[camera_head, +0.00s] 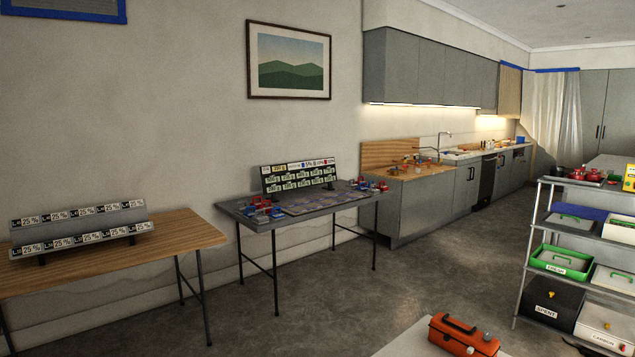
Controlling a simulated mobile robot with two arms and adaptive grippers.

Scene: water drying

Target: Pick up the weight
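I cannot make out with certainty which thing is the weight. A dark grey table (290,222) stands by the wall in the middle. Small red and blue objects (263,209) sit at its left end, and more red and blue objects (371,186) sit at its right end. They are too small to identify. A black board with rows of labels (298,178) stands at the back of this table. An orange case with a dark handle (462,335) sits on a pale surface at the bottom. Neither gripper is in view.
A wooden table (185,232) with a labelled grey rack (80,228) stands at the left. A metal shelf (529,252) with bins stands at the right. A grey kitchen counter (428,200) lines the back. The grey floor (340,290) between is clear.

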